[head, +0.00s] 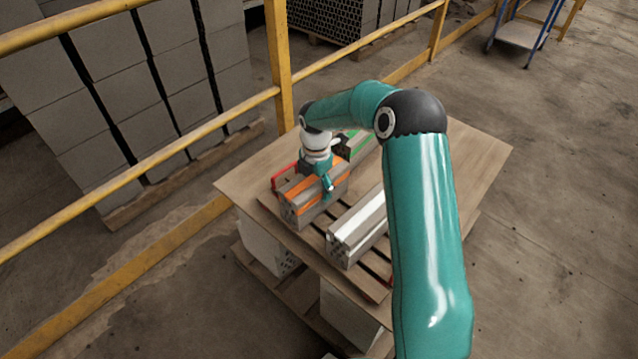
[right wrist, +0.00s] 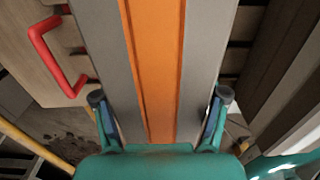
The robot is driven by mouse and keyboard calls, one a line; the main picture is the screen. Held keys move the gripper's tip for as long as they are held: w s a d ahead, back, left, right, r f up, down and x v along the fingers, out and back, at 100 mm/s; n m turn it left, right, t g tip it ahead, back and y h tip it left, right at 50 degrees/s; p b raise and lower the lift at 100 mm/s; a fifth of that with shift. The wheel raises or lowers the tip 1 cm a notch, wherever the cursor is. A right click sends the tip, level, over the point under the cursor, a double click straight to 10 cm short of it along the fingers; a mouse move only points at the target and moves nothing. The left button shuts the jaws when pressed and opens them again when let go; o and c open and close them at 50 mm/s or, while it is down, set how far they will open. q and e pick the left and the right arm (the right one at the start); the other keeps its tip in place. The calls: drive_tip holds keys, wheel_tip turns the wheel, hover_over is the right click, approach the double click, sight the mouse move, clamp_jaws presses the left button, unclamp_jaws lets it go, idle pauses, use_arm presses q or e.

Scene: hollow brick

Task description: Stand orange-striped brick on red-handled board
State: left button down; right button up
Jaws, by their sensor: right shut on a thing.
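The orange-striped brick (head: 301,206) is a grey hollow block lying lengthwise, at the left of the table in the head view. It fills the middle of the right wrist view, where its orange stripe (right wrist: 155,60) runs between my fingers. My right gripper (head: 325,180) comes down on it from above and is shut on it (right wrist: 161,100), with one finger on each side. A red handle (head: 284,170) shows just behind the brick; it also shows at upper left in the right wrist view (right wrist: 58,58). The slatted wooden board (head: 310,234) lies under the brick; contact beneath is hidden. My left gripper is out of view.
A pale-striped brick (head: 357,228) lies on the slats to the right. A green-striped brick (head: 362,147) is behind my gripper, partly hidden. The plywood table (head: 478,150) is bare at far right. A yellow railing (head: 190,137) runs along the left.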

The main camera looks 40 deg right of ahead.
drive_tip(key=shift+r, duration=0.1)
drive_tip(key=o, duration=1.8)
wheel_tip(320, 180, up, 12)
drive_tip(key=shift+f+p, duration=0.1)
drive_tip(key=shift+p, duration=0.9)
